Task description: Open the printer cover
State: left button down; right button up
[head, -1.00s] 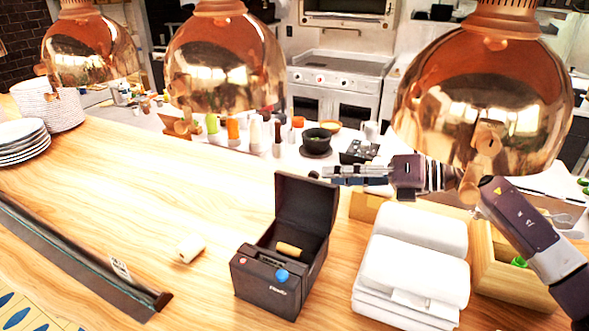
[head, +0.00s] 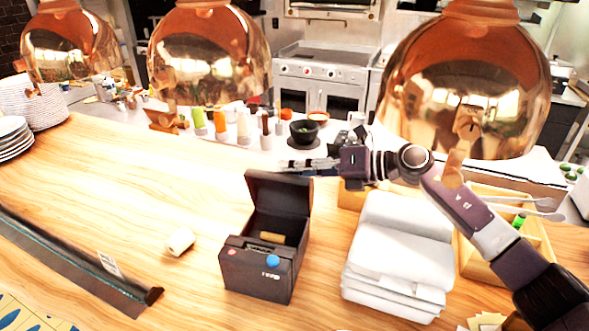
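The black printer (head: 256,278) stands on the wooden counter, with a blue button and a red button on its front. Its cover (head: 280,193) is raised and stands open at the back of the body. A small tan roll lies inside the opened body. My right gripper (head: 287,165) is just above and behind the cover's top edge in the picture, pointing left. It is seen side-on, so I cannot tell whether its fingers are apart or whether it touches the cover. My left gripper is not in view.
A stack of white folded towels (head: 398,250) is right of the printer, beside a wooden box (head: 485,268). A white paper roll (head: 180,241) lies on the left. Copper lamps (head: 465,80) hang above the counter. The counter left of the printer is mostly clear.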

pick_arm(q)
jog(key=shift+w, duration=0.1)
pick_arm(e)
grip_shut()
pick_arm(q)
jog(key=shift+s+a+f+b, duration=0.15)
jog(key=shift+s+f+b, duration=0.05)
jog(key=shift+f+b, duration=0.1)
pick_arm(e)
jog(key=shift+s, duration=0.1)
